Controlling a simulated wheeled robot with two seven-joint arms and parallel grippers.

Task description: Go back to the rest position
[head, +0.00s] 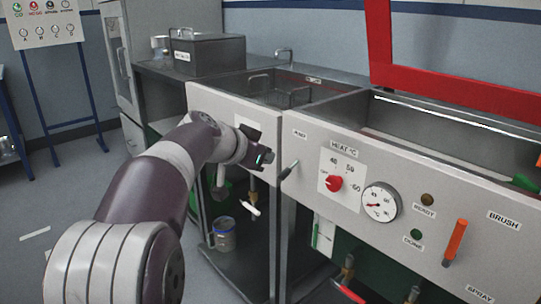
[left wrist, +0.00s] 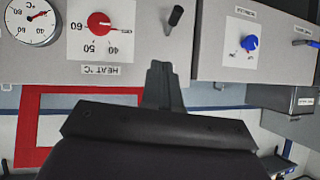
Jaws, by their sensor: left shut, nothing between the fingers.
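My left arm reaches in from the left in the head view, and its gripper (head: 262,157) is in front of the machine's front panel (head: 315,140). The left wrist view shows the gripper fingers (left wrist: 162,85) shut together with nothing between them, pointing at the panel near a black lever. The picture there is upside down. I cannot tell whether the fingers touch the panel. My right gripper is in neither view.
The panel carries a red heat knob (head: 334,183), a dial gauge (head: 381,202), a black lever (head: 289,170) and an orange handle (head: 455,242). A raised red lid frame (head: 380,40) stands behind. A grey lidded box (head: 208,54) sits on the back counter. Floor at left is mostly clear.

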